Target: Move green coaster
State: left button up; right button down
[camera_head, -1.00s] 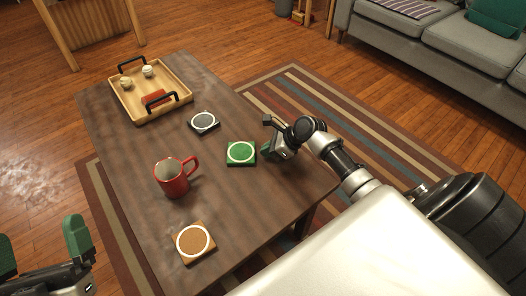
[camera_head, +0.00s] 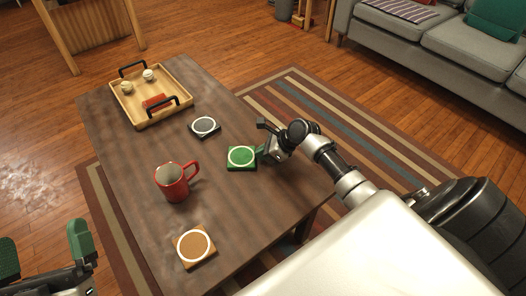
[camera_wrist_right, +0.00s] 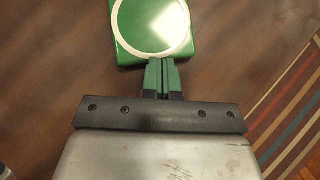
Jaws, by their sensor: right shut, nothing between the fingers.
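The green coaster (camera_head: 242,158), square with a white ring, lies flat on the dark wooden table (camera_head: 122,148) near its right edge. It also shows at the top of the right wrist view (camera_wrist_right: 152,22). My right gripper (camera_head: 261,153) is just right of the coaster, low over the table. In the right wrist view its green fingers (camera_wrist_right: 162,62) are together and empty, with the tips at the coaster's near edge. I cannot tell whether they touch it. My left gripper (camera_head: 44,242) is at the lower left, fingers apart and empty, away from the coaster.
A black coaster (camera_head: 204,127) lies behind the green one. A red mug (camera_head: 172,184) stands to its left, and a brown coaster (camera_head: 195,246) lies nearer the front. A wooden tray (camera_head: 181,108) with small items stands at the far end. Bare tabletop separates these.

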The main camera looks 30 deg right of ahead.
aim_at(248, 155)
jog(key=shift+w+a+r+p, duration=0.15)
jog(key=shift+w+a+p, duration=0.15)
jog(key=shift+p, duration=0.75)
pick_arm(q)
notch_tip(248, 155, down, 11)
jog(key=a+g+y+p, duration=0.2)
jog(key=a+g+y, duration=0.1)
jog(key=g, duration=0.7)
pick_arm(e)
jog(key=shift+w+a, duration=0.15)
jog(key=shift+w, duration=0.15)
jog(key=shift+w+a+p, duration=0.2)
jog(key=shift+a+p, duration=0.15)
jog(key=shift+p, duration=0.35)
jog(key=shift+w+a+p, duration=0.15)
jog(key=shift+a+p, duration=0.2)
jog(key=shift+p, duration=0.3)
jog(key=shift+f, duration=0.2)
pick_arm(q)
jog(key=s+a+f+n+g+y, duration=0.1)
jog(key=s+a+f+g+y, duration=0.2)
jog(key=s+f+g, duration=0.3)
jog(key=s+a+g, duration=0.1)
jog(key=s+g, duration=0.1)
jog(key=g, duration=0.1)
jog(key=shift+s, duration=0.4)
